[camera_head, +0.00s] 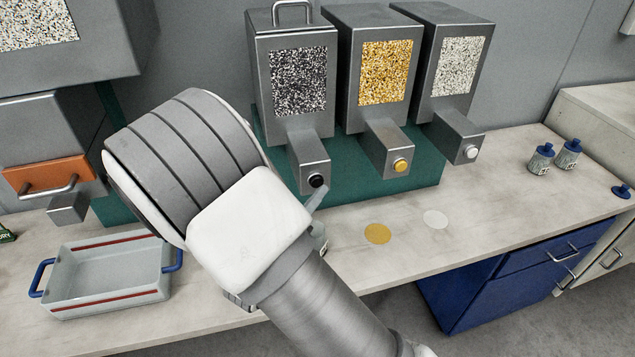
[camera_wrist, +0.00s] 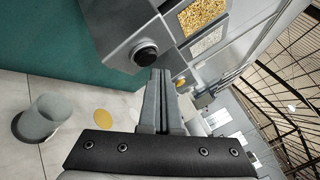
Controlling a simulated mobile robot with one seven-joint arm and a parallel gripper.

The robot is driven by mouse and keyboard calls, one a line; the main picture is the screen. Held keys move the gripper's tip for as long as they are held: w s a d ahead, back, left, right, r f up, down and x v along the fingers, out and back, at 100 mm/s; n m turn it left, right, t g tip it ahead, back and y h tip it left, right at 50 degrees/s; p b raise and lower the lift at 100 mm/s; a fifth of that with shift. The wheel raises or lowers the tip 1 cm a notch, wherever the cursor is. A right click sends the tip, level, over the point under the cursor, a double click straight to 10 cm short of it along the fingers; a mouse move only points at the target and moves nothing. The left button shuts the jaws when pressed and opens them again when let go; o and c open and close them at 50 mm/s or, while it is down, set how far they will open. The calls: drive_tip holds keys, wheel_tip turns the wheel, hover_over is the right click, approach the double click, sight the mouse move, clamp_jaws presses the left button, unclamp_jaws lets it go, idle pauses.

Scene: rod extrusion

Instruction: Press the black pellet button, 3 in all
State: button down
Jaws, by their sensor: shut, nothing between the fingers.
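The black pellet button (camera_head: 317,180) is on the front of the spout under the left dispenser (camera_head: 290,85), whose window shows black and white pellets. In the wrist view the black button (camera_wrist: 146,55) is just beyond the fingertips. My gripper (camera_wrist: 158,75) is shut and empty, its tips close to the button, slightly below and right of it in that view. I cannot tell whether they touch. In the head view one finger (camera_head: 317,196) shows just below the button; my arm hides the rest of the gripper. A grey cup (camera_wrist: 45,118) stands on the counter below the spout.
A yellow button (camera_head: 401,166) and a white button (camera_head: 471,152) are on the neighbouring dispensers. Yellow (camera_head: 377,233) and white (camera_head: 435,219) discs mark the counter.

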drive_tip(key=shift+w+a, duration=0.1)
drive_tip(key=shift+w, duration=0.3)
drive_tip(key=shift+w+a+p, duration=0.1)
drive_tip(key=shift+w+p, duration=0.2)
drive_tip(key=shift+w, duration=0.2)
idle(0.6)
drive_tip(key=shift+s, duration=0.2)
drive_tip(key=shift+s+d, duration=0.2)
drive_tip(key=shift+s, duration=0.55)
drive_tip(key=shift+s+d+p, duration=0.2)
drive_tip(key=shift+s+d, duration=0.05)
drive_tip(key=shift+s, duration=0.55)
drive_tip(key=shift+s+d+p, duration=0.2)
drive_tip(key=shift+s+p, duration=0.05)
drive_tip(key=shift+s, duration=0.55)
drive_tip(key=shift+s+d+p, duration=0.2)
drive_tip(key=shift+s+d, duration=0.05)
drive_tip(key=shift+s, duration=0.55)
idle(0.8)
